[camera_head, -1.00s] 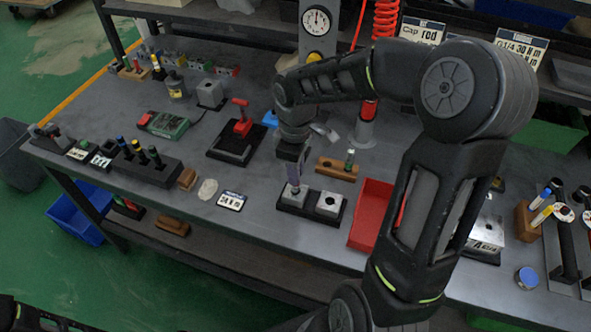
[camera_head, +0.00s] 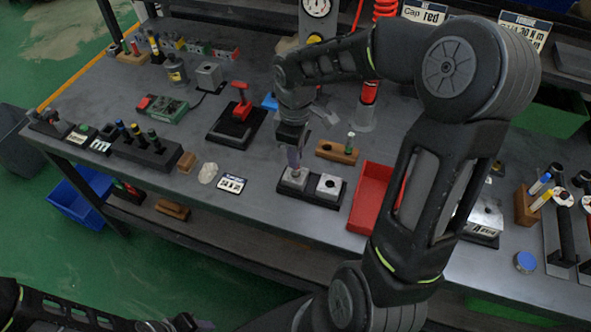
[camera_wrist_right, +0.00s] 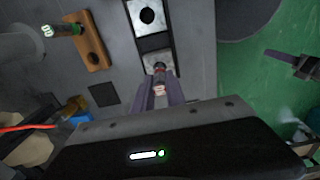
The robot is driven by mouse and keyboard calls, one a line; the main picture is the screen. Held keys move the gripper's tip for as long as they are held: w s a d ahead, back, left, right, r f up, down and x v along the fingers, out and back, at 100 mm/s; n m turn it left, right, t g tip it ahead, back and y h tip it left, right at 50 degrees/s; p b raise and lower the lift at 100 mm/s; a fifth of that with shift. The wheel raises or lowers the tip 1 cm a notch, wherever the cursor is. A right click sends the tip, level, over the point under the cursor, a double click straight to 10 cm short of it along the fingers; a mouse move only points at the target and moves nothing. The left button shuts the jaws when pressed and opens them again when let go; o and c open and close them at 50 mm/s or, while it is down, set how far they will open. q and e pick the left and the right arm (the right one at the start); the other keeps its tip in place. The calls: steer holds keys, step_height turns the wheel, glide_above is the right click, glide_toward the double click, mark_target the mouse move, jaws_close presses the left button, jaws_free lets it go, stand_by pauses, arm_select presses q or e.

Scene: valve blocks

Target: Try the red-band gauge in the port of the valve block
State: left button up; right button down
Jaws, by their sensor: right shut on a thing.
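My right gripper (camera_head: 294,165) is over the left silver block of the valve block, a black base (camera_head: 312,200) with two silver blocks. In the right wrist view its purple fingers (camera_wrist_right: 160,92) are shut on a slim gauge (camera_wrist_right: 159,72) with a dark, reddish band. The gauge's far end meets the near silver block (camera_wrist_right: 152,62); whether it is inside the port is hidden. The other silver block (camera_head: 328,185) has an open, empty dark hole. My left gripper (camera_head: 178,323) shows only partly at the bottom edge, away from the table; its jaws are unclear.
A red tray (camera_head: 371,198) stands right of the valve block. A wooden holder (camera_head: 337,152) with a green-topped gauge is behind it. A label card (camera_head: 231,184) lies left. A black rack (camera_head: 143,152) of gauges and a red-handled fixture (camera_head: 238,118) stand farther left.

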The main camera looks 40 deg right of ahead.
steer(key=shift+r+p, duration=2.35)
steer(key=shift+r, duration=0.65)
